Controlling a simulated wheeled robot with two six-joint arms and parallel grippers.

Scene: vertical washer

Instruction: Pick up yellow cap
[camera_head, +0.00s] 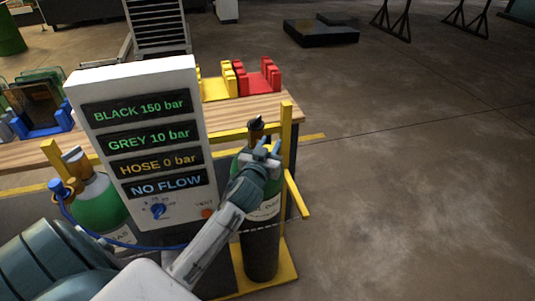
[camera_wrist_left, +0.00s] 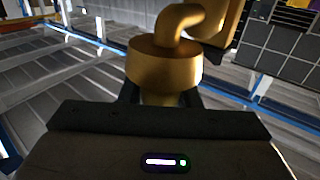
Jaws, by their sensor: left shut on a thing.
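My left gripper (camera_head: 264,150) is at the top of the right-hand gas cylinder (camera_head: 262,240), which has a green shoulder and a dark body. In the left wrist view the gripper (camera_wrist_left: 160,98) is shut on a golden-yellow piece (camera_wrist_left: 165,65). This piece is round and cap-like, with a curved stem on top. I cannot tell for sure that it is the yellow cap, or whether it is still joined to the cylinder. In the head view the gripper partly hides the cylinder top, and a dark fitting (camera_head: 256,125) shows just above it. My right gripper is not in view.
A panel (camera_head: 140,140) with readouts stands left of my left arm. A yellow post (camera_head: 286,125) stands close right of the gripper. A wooden table (camera_head: 230,112) holds yellow and red racks. Floor at right is clear.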

